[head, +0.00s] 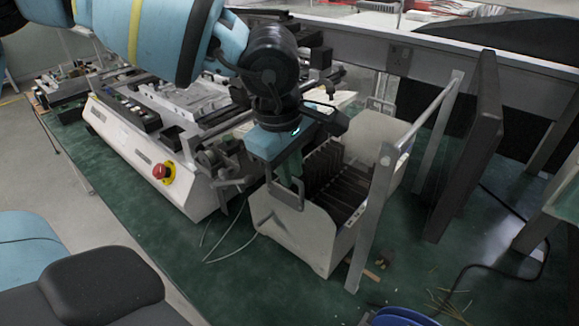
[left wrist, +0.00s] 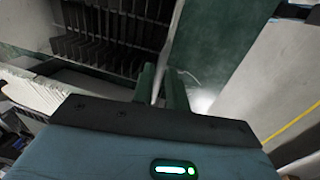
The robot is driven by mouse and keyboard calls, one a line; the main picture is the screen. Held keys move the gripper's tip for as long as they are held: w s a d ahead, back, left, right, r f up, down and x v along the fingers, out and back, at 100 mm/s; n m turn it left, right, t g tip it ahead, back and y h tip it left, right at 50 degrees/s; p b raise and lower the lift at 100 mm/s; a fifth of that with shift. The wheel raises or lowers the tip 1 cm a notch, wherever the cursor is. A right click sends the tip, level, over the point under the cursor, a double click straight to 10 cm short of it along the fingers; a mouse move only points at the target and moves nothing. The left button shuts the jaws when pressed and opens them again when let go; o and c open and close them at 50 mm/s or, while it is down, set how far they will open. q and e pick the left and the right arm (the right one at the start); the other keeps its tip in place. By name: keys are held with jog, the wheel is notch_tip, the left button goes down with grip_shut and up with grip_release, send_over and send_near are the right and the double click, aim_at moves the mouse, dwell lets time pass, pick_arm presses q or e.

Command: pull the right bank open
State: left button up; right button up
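A white bin (head: 300,238) with a row of dark slotted plates (head: 340,188) stands on the green floor, and the plates also show in the left wrist view (left wrist: 105,35). A grey metal handle (head: 287,197) is on its near left end. A second handle (head: 380,106) shows at its far end. My left gripper (head: 293,172) points down at the near handle, its green fingers at or just above the top bar. Contact is unclear. In the left wrist view the fingers (left wrist: 164,88) are close together with a narrow gap, and the handle is not discernible. My right gripper is not in view.
A white machine (head: 150,165) with a red button (head: 161,171) stands left of the bin. A metal frame post (head: 372,225) rises close on the bin's right, and a dark upright panel (head: 470,150) is beyond it. A thin cable (head: 232,250) lies on the floor.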

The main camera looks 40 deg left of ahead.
pick_arm(q)
jog(key=shift+o, duration=1.4)
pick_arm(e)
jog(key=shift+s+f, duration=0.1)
pick_arm(q)
jog(key=shift+r, duration=0.1)
notch_tip(320, 180, up, 8)
jog(key=s, duration=0.1)
jog(key=shift+s+f, duration=0.25)
jog(key=shift+s, duration=0.05)
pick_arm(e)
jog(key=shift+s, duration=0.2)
